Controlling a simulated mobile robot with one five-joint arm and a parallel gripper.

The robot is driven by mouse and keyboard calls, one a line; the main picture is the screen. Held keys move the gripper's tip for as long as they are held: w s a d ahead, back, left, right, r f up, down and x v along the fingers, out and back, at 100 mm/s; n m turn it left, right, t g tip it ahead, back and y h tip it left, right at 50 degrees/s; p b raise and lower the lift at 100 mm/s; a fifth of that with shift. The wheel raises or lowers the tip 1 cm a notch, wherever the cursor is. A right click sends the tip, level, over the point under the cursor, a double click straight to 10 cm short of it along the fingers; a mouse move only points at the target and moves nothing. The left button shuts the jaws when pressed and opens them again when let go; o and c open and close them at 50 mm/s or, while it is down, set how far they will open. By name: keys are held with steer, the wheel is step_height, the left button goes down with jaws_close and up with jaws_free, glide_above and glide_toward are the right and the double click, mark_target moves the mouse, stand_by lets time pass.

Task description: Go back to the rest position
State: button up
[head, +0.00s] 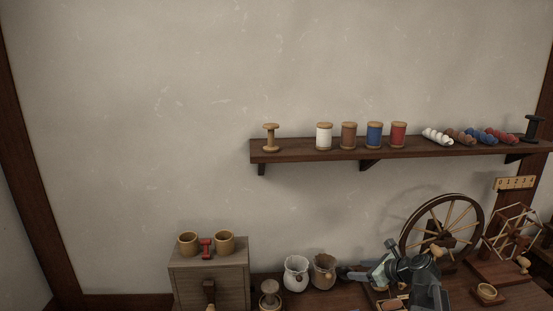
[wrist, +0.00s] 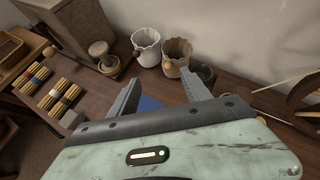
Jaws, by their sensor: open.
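My gripper (wrist: 162,73) is open, with its two dark fingers apart and nothing between them in the wrist view. In the head view my gripper (head: 347,273) is at the lower right, above the bench, pointing left. The white sack (head: 296,273) and the brown sack (head: 323,271) stand just left of its tips; the white sack (wrist: 147,46) and brown sack (wrist: 176,55) also show beyond the fingers in the wrist view. A small blue patch (wrist: 150,103) lies on the bench, partly hidden behind my gripper.
A spinning wheel (head: 442,228) stands on the bench right of my arm. A wooden cabinet (head: 210,284) with two cups is at left. A wall shelf (head: 310,152) holds spools and coloured rolls above. Bundles of sticks (wrist: 48,97) lie at the wrist view's left.

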steer(key=s+a+f+n+g+p, duration=0.1)
steer(key=s+a+n+g, duration=0.1)
steer(key=a+n, duration=0.35)
steer(key=s+a+f+n+g, duration=0.2)
steer(key=a, duration=0.7)
steer(key=s+a+f+n+g+h+p, duration=0.1)
steer(key=s+a+f+n+g+h, duration=0.2)
steer(key=s+n, duration=0.5)
steer(key=s+d+f+n+g+h, duration=0.1)
steer(key=s+d+n+g+h, duration=0.1)
steer(key=n, duration=0.9)
steer(key=s+d+h, duration=0.1)
steer(key=s+d, duration=0.1)
steer(key=d, duration=0.1)
steer(key=shift+s+d+f+n, duration=0.15)
steer(key=shift+s+d+n, duration=0.05)
steer(key=shift+s+n, duration=0.15)
steer(key=shift+c, duration=0.3)
